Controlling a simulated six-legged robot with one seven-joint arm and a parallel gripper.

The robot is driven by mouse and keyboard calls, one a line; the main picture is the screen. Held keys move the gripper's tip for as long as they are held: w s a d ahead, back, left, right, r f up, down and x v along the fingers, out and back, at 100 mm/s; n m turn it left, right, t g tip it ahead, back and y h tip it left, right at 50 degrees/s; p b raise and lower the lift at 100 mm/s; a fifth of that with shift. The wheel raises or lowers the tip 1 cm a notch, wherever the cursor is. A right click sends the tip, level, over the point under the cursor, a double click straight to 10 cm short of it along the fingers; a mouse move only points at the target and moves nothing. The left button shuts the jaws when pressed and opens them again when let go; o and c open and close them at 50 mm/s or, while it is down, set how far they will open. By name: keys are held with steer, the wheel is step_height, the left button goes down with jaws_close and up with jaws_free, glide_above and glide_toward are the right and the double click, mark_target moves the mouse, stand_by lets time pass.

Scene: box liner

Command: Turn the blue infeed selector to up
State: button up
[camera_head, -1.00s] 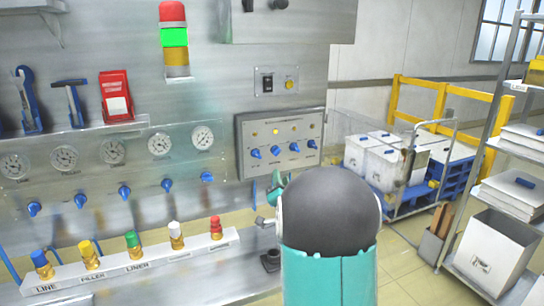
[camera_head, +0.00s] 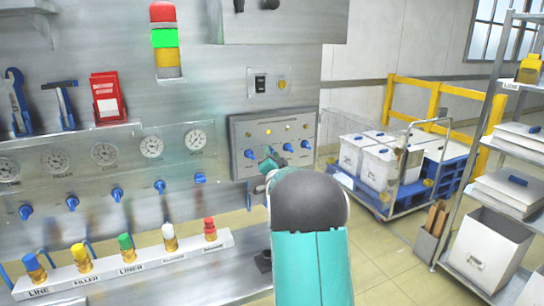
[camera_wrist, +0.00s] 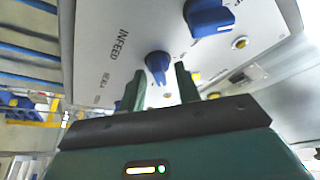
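The blue infeed selector (camera_wrist: 158,66) is a blue knob with a white pointer line, beside the printed word INFEED in the wrist view. Its line points toward the lower edge of that picture. My gripper (camera_wrist: 160,85) is open, with its two dark green fingers on either side of the knob's lower part. I cannot tell whether they touch it. In the head view my gripper (camera_head: 268,160) is at the grey control panel (camera_head: 238,133), in front of its left half, and hides part of the row of blue knobs.
Another blue knob (camera_wrist: 209,18) sits close by on the panel. Gauges (camera_head: 151,146) and blue valves (camera_head: 160,187) line the wall at left. Coloured fittings stand on a labelled rail (camera_head: 150,262) below. A cart (camera_head: 385,205) and a shelf rack (camera_head: 470,175) stand at right.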

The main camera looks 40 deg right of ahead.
steer(key=c, duration=0.7)
steer(key=shift+o, duration=0.2)
steer(key=shift+n, duration=0.4)
steer(key=n+t+y, duration=0.1)
steer(key=n+y, duration=0.3)
steer(key=n, duration=0.4)
steer(key=n+t+y, duration=0.1)
steer(key=n+y, duration=0.2)
steer(key=n, duration=0.5)
steer(key=n+t+y, duration=0.1)
steer(key=n+y, duration=0.3)
steer(key=n, duration=0.4)
steer(key=shift+s+d+n+y, duration=0.1)
steer(key=shift+d+n+y, duration=0.15)
steer(key=shift+n+y, duration=0.05)
steer(key=o, duration=0.7)
steer(key=shift+c, duration=0.2)
